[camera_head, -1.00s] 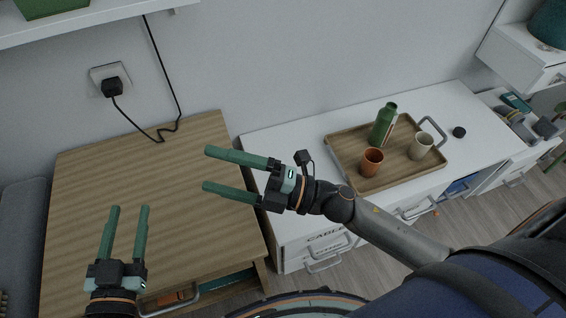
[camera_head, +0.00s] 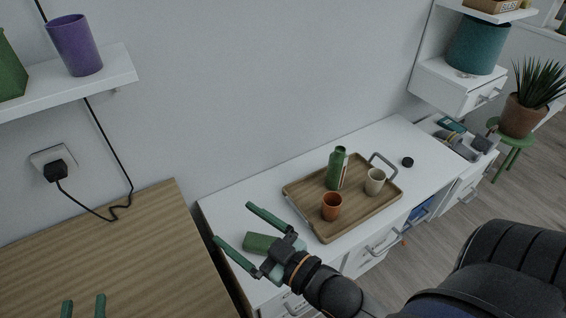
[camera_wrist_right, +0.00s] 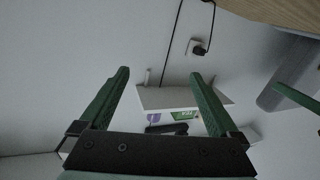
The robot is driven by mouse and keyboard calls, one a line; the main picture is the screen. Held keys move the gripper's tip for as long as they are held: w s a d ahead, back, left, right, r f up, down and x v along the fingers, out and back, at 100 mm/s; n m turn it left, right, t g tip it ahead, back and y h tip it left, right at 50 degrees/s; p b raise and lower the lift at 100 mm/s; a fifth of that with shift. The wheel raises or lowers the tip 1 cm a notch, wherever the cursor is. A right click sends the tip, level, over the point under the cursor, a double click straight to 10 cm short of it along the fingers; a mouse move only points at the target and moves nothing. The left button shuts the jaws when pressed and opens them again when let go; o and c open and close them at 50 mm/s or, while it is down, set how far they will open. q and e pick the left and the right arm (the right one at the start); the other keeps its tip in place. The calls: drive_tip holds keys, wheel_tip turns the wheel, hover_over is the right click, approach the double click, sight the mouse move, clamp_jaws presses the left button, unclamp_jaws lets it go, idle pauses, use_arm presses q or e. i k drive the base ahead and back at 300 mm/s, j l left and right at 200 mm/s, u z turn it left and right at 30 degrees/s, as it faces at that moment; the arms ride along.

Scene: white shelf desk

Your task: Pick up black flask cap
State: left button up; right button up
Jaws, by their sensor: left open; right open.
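The black flask cap (camera_head: 407,162) is a small dark round piece on the white desk, right of the tray. The green flask (camera_head: 337,168) stands upright on the wooden tray (camera_head: 312,222). My right gripper (camera_head: 232,223) is open and empty over the left part of the desk, well left of the cap. Its open fingers (camera_wrist_right: 162,76) show in the right wrist view, facing the wall and a shelf, with no cap visible. My left gripper (camera_head: 84,300) is open at the bottom left, with only its fingertips in the head view.
An orange cup (camera_head: 331,207) and a beige cup (camera_head: 375,181) share the tray. A green object (camera_head: 260,244) shows beside my right gripper. A wooden table (camera_head: 120,255) lies left. A white drawer box (camera_head: 455,88) overhangs behind the cap. The desk around the cap is clear.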

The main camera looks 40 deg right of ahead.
sight(407, 162)
drive_tip(key=z, duration=1.55)
